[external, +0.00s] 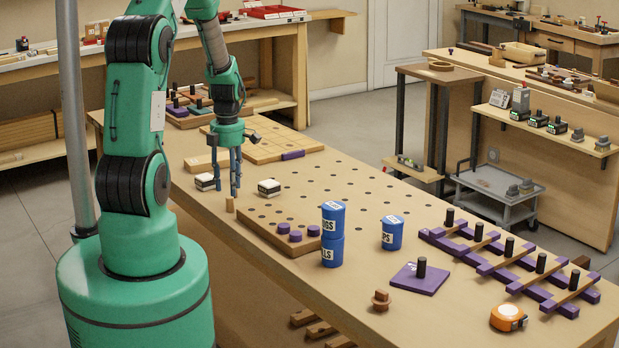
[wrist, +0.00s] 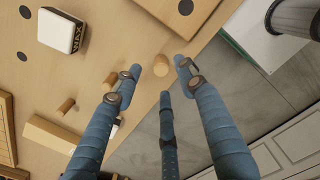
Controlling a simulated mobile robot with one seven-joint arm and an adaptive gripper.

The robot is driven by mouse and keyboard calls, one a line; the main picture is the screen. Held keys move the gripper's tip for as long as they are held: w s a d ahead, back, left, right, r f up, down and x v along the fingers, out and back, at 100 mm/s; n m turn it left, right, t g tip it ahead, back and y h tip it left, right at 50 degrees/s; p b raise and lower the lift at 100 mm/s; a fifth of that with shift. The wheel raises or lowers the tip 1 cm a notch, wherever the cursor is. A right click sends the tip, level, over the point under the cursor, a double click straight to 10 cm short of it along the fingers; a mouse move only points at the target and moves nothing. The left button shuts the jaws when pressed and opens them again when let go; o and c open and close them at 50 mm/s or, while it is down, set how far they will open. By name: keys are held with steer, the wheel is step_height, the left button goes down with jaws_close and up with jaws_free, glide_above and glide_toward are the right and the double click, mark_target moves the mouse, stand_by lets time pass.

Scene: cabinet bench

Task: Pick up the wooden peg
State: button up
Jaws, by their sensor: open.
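A short wooden peg (external: 230,204) stands on the bench near its left edge, directly below my gripper (external: 230,189). In the wrist view the round end of a wooden peg (wrist: 160,64) shows between the tips of my gripper (wrist: 158,76). My blue three-fingered gripper is open, with its fingers pointing down around and above the peg. I cannot tell whether any finger touches it. Two more small wooden pegs show in the wrist view, one to the left (wrist: 66,105) and one partly behind a finger (wrist: 110,80).
White-and-black boxes stand close by, one left (external: 205,182) and one right (external: 269,187) of the gripper. A wooden board with purple discs (external: 262,236) lies just in front. Blue cups (external: 333,217) stand farther right. The bench edge (wrist: 190,55) is close to the peg.

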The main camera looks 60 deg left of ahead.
mark_target(230, 197)
steer(key=shift+f, duration=0.25)
steer(key=shift+s+f+b, duration=0.2)
steer(key=shift+f+b, duration=0.5)
steer(key=shift+f, duration=1.9)
steer(key=c, duration=0.9)
steer(key=shift+c, duration=0.2)
steer(key=shift+r, duration=0.15)
